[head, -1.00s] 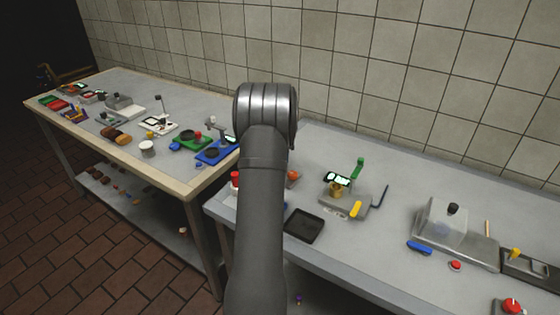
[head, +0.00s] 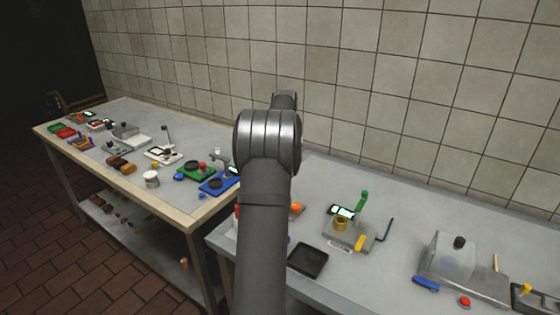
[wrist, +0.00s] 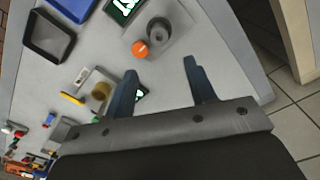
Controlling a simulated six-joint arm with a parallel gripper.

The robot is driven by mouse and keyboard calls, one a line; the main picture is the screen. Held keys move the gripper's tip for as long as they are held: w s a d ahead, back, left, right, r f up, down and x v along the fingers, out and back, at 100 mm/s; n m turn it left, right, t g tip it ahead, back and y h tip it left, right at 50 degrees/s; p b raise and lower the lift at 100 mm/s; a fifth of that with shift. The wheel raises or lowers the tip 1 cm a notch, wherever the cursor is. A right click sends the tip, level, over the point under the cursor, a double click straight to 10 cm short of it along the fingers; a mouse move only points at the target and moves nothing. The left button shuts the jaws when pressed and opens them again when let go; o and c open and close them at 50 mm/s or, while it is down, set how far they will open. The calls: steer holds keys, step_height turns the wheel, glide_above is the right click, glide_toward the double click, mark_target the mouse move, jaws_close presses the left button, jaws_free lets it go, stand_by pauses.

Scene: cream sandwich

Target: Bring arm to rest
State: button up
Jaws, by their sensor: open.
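My gripper (wrist: 158,85) shows in the wrist view with its two dark blue fingers apart and nothing between them. It hangs over the grey table (wrist: 228,60), whose edge runs along the right of that view. In the head view my arm rises in the middle and hides the gripper. In the wrist view an orange knob (wrist: 140,48) on a grey device lies beyond the left finger. A dark screen with green marks is partly hidden behind that finger.
On the near table a black tray (head: 307,260), a grey device with a green lever (head: 362,205) and a clear-covered machine (head: 452,258) stand right of my arm. A second table (head: 190,218) at left holds several devices and food items. A tiled wall (head: 400,90) stands behind.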

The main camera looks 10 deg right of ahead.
step_height(320, 180, down, 12)
steer(key=shift+f, duration=0.2)
steer(key=shift+r, duration=1.9)
